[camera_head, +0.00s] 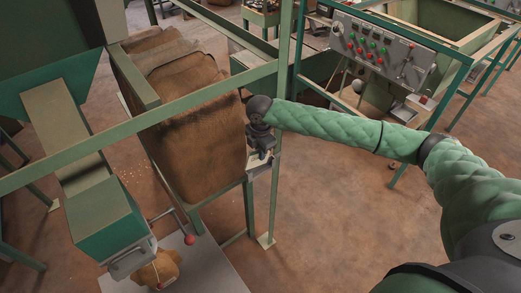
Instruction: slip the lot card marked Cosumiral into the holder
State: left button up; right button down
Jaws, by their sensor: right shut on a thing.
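My right arm reaches in from the right, and its dark right gripper (262,152) points down beside the front corner of the green frame. It is shut on a small pale card (258,164), held close to the frame's corner post. The card is too small here for any lettering to be read. I cannot make out the holder; the gripper and wrist may hide it. I cannot tell whether the card touches the frame. My left gripper is not in view.
A brown sack (196,120) fills the green frame (200,100) left of the gripper. A green hopper chute (105,215) stands at the left, with a small sack (157,268) below its spout. A control panel (382,48) is at the back right. The floor (340,215) in front is clear.

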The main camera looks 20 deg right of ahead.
jog(key=shift+f, duration=1)
jog(key=shift+f, duration=0.25)
jog(key=c, duration=1.5)
grip_release()
jog(key=shift+r, duration=0.1)
